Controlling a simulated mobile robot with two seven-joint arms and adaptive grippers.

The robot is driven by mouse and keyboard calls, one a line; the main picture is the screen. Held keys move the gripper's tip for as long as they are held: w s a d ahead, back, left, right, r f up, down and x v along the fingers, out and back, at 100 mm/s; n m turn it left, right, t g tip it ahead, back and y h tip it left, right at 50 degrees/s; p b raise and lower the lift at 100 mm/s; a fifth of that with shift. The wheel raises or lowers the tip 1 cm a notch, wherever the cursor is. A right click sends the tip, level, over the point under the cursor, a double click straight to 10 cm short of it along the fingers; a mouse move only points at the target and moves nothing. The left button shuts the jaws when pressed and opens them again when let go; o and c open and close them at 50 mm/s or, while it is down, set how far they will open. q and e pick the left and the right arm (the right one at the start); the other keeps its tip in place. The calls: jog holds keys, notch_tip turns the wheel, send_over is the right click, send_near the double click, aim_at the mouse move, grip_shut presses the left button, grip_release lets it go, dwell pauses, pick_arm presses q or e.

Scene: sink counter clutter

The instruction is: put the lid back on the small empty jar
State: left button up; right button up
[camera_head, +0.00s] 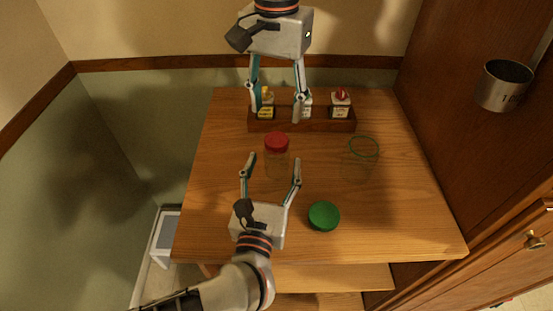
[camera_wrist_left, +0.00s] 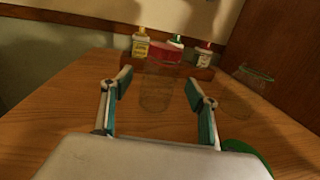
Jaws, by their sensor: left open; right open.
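An open, clear, empty-looking jar (camera_head: 360,166) with a green rim stands upright on the right half of the table; it also shows at the right of the left wrist view (camera_wrist_left: 238,100). A round green lid (camera_head: 324,216) lies flat near the front, right of my left gripper; part of it shows in the left wrist view (camera_wrist_left: 246,150). A clear jar with a red lid (camera_head: 277,142) stands left of the open jar. My right gripper (camera_head: 277,112) is open over the rack.
A wooden rack (camera_head: 318,126) with several small bottles stands at the back; the fingers of my right gripper partly hide it. A metal cup (camera_head: 502,86) hangs on the brown panel at the right. The table (camera_head: 410,225) is clear at its front right and left side.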

aim_at(274, 164)
pick_arm(q)
jog(key=shift+w+d, duration=0.15)
jog(key=shift+w, duration=0.75)
jog(key=shift+w+d, duration=0.15)
jog(key=shift+w, duration=0.75)
jog(key=shift+c, duration=0.4)
